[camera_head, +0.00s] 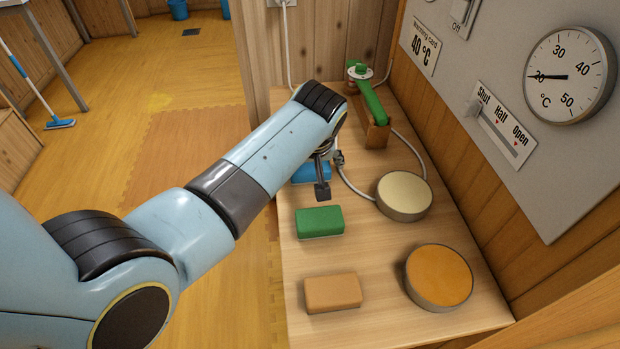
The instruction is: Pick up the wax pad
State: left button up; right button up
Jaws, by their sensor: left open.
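Three block-shaped pads lie in a row on the wooden bench: a tan pad (333,292) at the front, a green pad (319,222) behind it, and a blue pad (309,174) farther back. No label shows which is the wax pad. My left gripper (328,178) is open, above the bench beside the blue pad, and partly covers it; I cannot tell whether they touch. Nothing shows between its fingers. A round cream-topped tin (404,195) stands to the right of the green pad, and an orange-topped tin (438,277) to the right of the tan pad. My right gripper is out of view.
A green-handled tool (371,99) rests in a wooden holder (376,135) at the back of the bench. A grey cable loops across the bench. A grey panel with a dial (570,76) and a slider (503,124) stands along the right. Bare bench (375,245) lies between pads and tins.

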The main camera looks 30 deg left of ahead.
pick_arm(q)
jog(key=shift+r, duration=0.1)
jog(key=c, duration=1.1)
jog(key=shift+r, duration=0.1)
